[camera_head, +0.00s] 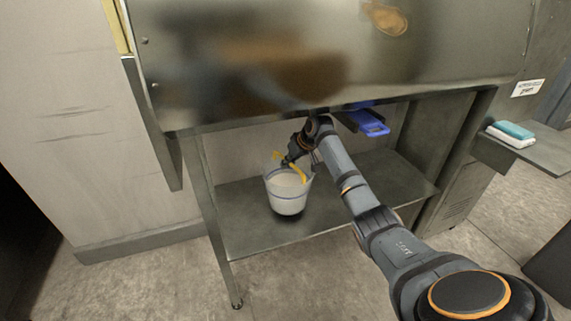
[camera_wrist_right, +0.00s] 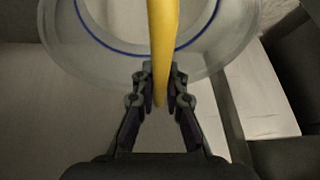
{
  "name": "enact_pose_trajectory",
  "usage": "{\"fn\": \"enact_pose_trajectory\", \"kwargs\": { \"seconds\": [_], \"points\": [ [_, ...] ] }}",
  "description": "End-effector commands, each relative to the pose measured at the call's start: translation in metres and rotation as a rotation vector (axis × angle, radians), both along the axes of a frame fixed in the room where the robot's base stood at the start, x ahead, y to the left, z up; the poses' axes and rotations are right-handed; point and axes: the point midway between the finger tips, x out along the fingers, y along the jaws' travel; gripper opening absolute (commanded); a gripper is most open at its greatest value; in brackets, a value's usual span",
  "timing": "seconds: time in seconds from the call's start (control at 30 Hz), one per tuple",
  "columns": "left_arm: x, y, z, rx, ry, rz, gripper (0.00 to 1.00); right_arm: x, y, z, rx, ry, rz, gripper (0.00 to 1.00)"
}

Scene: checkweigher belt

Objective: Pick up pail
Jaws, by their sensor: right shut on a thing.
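The pail (camera_head: 288,193) is whitish and translucent, with a blue line near its rim and a yellow handle (camera_head: 297,170). It is upright at the lower shelf under the metal machine; I cannot tell whether its base touches the shelf. My right gripper (camera_head: 287,162) reaches in over the pail's rim. In the right wrist view the gripper (camera_wrist_right: 160,85) is shut on the yellow handle (camera_wrist_right: 162,40), with the pail's round rim (camera_wrist_right: 90,45) beyond it. My left gripper is not in view.
The metal shelf (camera_head: 345,192) has bare room to the right of the pail. The machine's steel front (camera_head: 300,60) overhangs it. A blue object (camera_head: 370,122) is under the machine. A teal and white block (camera_head: 511,133) lies on a side ledge (camera_head: 550,150).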

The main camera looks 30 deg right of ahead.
Motion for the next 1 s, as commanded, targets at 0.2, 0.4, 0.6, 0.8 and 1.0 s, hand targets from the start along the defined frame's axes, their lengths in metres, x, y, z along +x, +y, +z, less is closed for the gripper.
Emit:
{"fn": "enact_pose_trajectory", "kwargs": {
  "seconds": [0.2, 0.4, 0.6, 0.8, 1.0],
  "points": [
    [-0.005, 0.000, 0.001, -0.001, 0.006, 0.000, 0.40, -0.021, -0.005, 0.004, -0.007, -0.005, 0.005, 0.00],
    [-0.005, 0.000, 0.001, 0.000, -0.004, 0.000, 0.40, -0.057, -0.016, 0.003, -0.011, -0.004, 0.002, 0.00],
    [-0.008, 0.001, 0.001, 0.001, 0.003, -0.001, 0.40, -0.095, -0.027, 0.003, -0.012, -0.003, 0.002, 0.00],
    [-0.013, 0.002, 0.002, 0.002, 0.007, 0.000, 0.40, -0.125, -0.035, 0.003, -0.012, -0.002, 0.003, 0.00],
    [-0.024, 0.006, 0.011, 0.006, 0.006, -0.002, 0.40, -0.146, -0.040, 0.006, -0.011, 0.001, 0.004, 0.00]
  ]
}}
